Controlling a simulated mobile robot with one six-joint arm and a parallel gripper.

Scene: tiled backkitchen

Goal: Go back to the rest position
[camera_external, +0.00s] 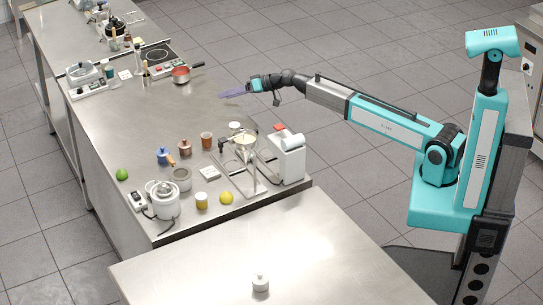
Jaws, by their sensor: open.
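My arm reaches left from its column on the right, out over the long steel counter (220,115). My gripper (247,88) is at its far end, above the counter's right side, and its jaws are open. A flat purple shape (232,93) shows at its tip. I cannot tell whether it is part of the gripper or a separate thing. The fingers are small and partly hidden in this view.
A red pan (181,76) stands by the hob left of my gripper. A white machine (287,158), a wire stand (245,165), jars, a green lime (122,175) and a yellow lemon (226,198) crowd the counter's near end. A front table (330,245) holds a small white pot (260,283).

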